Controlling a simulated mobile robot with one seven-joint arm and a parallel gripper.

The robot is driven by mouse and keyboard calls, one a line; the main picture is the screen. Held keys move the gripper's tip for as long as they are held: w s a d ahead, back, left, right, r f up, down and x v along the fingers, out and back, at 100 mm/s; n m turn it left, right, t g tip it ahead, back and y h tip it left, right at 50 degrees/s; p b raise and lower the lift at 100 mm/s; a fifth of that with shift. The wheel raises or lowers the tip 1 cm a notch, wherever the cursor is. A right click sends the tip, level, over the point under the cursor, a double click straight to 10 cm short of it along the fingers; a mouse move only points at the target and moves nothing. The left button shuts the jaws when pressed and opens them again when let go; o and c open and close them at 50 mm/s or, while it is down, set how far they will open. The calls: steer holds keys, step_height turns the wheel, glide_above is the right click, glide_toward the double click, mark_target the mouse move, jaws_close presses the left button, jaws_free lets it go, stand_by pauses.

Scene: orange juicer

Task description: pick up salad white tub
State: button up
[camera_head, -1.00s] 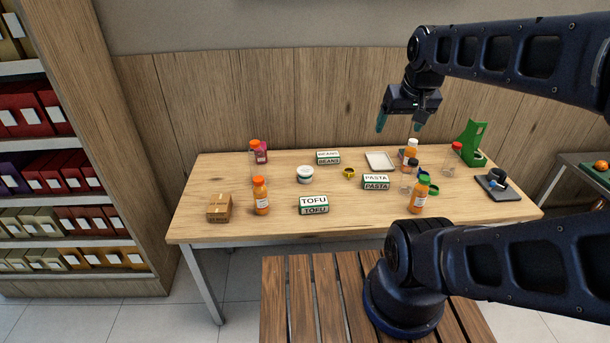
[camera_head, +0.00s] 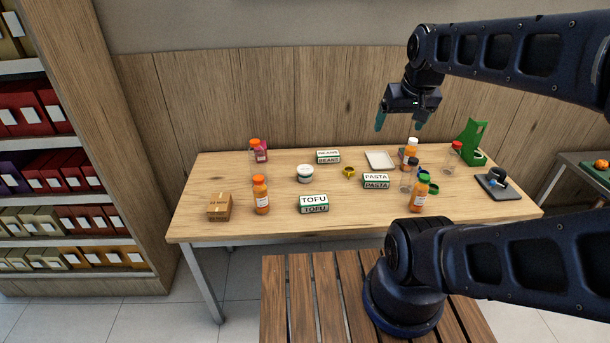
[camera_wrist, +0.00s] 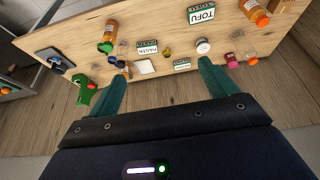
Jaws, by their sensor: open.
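The salad white tub (camera_head: 305,173) is a small round white tub with a dark band and a white lid. It stands upright on the wooden table, left of the middle. It also shows in the wrist view (camera_wrist: 203,46), beyond the fingertips and nearer the right one. My gripper (camera_head: 399,124) hangs above the back right part of the table, well to the right of the tub and higher. Its two teal fingers are spread, with nothing between them; they also show in the wrist view (camera_wrist: 163,75).
Near the tub stand a beans box (camera_head: 328,157), a tofu box (camera_head: 314,203), a yellow ring (camera_head: 349,172) and an orange bottle (camera_head: 261,195). A pasta box (camera_head: 376,181), white tray (camera_head: 380,160) and several bottles are to the right. A cardboard box (camera_head: 219,207) stands front left. A wooden wall is behind.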

steer(key=w+a+f+n+g, duration=0.1)
steer(key=w+n, duration=0.2)
steer(key=w, duration=0.3)
steer(key=w+a+f+n, duration=0.1)
steer(key=w+a+n, duration=0.1)
steer(key=w, duration=0.5)
steer(key=n+g, duration=0.4)
steer(key=n, duration=1.1)
glide_above(306, 168)
steer(key=f, duration=3.1)
steer(key=shift+s+d, duration=0.1)
steer(key=shift+d, duration=0.25)
steer(key=shift+a+f, duration=0.1)
steer(key=shift+f, duration=2.95)
steer(key=shift+a+f, duration=0.15)
steer(key=shift+f, duration=1.1)
steer(key=shift+a+f, duration=0.15)
steer(key=shift+f, duration=1.1)
steer(key=c, duration=1)
